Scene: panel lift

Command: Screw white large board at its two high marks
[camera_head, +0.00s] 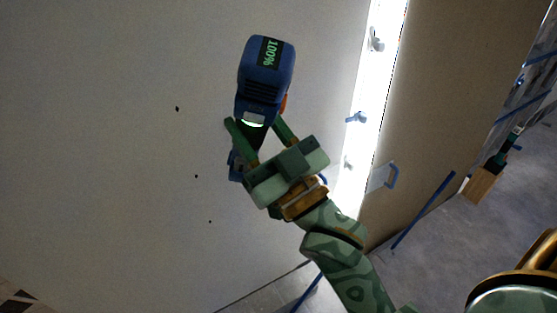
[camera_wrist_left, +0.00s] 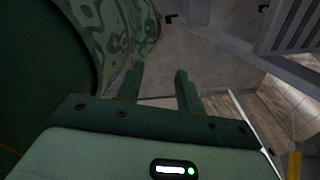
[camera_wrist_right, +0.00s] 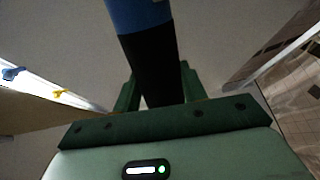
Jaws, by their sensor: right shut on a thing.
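The white large board (camera_head: 110,200) fills the left and middle of the head view. Small dark marks (camera_head: 177,109) run down it in a slanting row. My right gripper (camera_head: 257,132) is shut on the handle of a blue power screwdriver (camera_head: 265,75) whose display reads 100%. The screwdriver is in front of the board; its tip is hidden, so I cannot tell whether it touches. In the right wrist view its dark handle (camera_wrist_right: 152,70) stands between the fingers. My left gripper (camera_wrist_left: 160,85) shows only in the left wrist view, fingers apart and empty.
A bright gap (camera_head: 375,90) with several small clips (camera_head: 356,117) runs beside the board's right edge. A wooden block (camera_head: 480,186) with a dark tool sits on the grey floor.

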